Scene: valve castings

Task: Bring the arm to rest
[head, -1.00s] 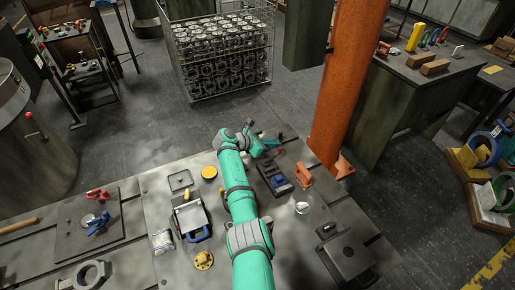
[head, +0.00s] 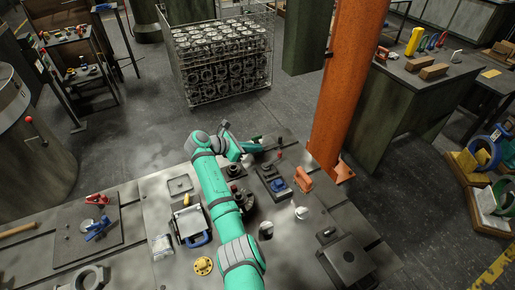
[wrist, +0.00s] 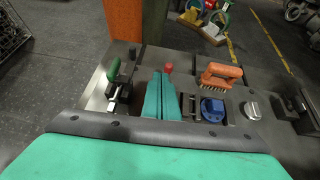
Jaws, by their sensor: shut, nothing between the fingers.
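My gripper (head: 262,145) is over the far edge of the workbench (head: 150,205) in the head view, at the end of my teal arm. In the wrist view its two teal fingers (wrist: 161,97) lie side by side, closed with nothing between them. A red-tipped knob (wrist: 168,68) shows just beyond the fingertips. A green-handled tool (wrist: 114,75) is to their left. An orange brush (wrist: 220,75) and a blue part (wrist: 213,109) are to their right. My arm hides part of the bench top in the head view.
An orange column (head: 345,85) rises just behind the bench at the right. A wire cage of castings (head: 218,62) stands on the floor behind. On the bench are a blue-handled tray (head: 190,222), a yellow flanged part (head: 203,265), a silver knob (head: 301,212) and a dark block (head: 347,258).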

